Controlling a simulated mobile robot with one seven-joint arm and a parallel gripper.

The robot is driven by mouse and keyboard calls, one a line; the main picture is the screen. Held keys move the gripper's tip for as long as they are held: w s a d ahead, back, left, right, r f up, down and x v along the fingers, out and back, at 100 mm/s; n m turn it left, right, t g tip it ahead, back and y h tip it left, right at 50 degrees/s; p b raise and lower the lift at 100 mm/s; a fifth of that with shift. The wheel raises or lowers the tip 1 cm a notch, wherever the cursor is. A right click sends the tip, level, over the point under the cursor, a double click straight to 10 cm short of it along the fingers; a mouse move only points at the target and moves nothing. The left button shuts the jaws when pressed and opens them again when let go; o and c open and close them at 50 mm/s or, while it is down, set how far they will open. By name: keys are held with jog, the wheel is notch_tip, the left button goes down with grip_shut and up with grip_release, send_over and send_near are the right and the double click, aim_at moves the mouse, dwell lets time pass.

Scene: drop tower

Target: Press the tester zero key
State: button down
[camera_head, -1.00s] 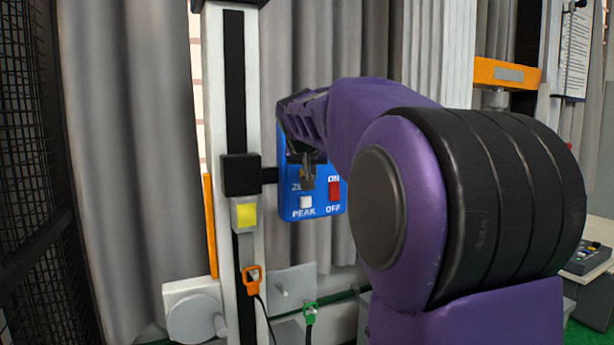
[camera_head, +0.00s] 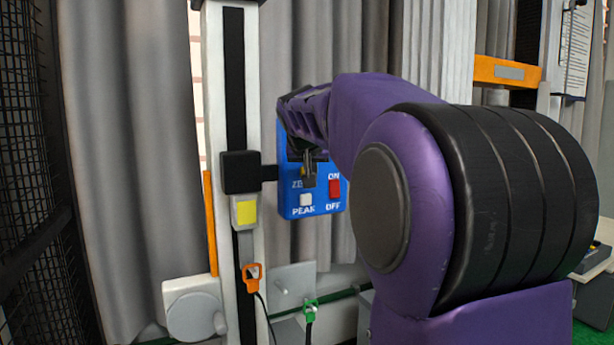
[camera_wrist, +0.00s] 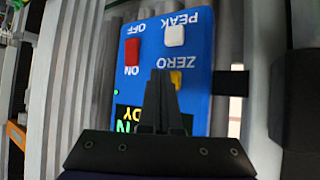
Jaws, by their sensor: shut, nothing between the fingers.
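The blue tester panel (camera_head: 318,205) is held beside the white upright column in the head view. It carries a red ON/OFF switch (camera_head: 335,188) and a white PEAK key (camera_head: 306,200). In the wrist view the panel (camera_wrist: 203,50) appears upside down, with the yellow zero key (camera_wrist: 176,79) under the ZERO label, partly hidden behind my fingers. My gripper (camera_wrist: 160,76) is shut and empty, its fingertips in front of the panel at the zero key's edge. I cannot tell whether the fingertips touch the key. A green-lit display is partly covered by my gripper.
The white column (camera_head: 212,120) with a black slider block (camera_head: 241,172) stands just left of the panel. An orange clip (camera_head: 252,273) and a green clip (camera_head: 310,308) hang below. Grey curtains are behind; a black mesh (camera_head: 35,200) is at far left.

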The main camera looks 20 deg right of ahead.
jog(key=shift+s, duration=0.4)
jog(key=shift+s+d+b, duration=0.1)
jog(key=shift+s+b, duration=1.05)
jog(key=shift+s, duration=1.35)
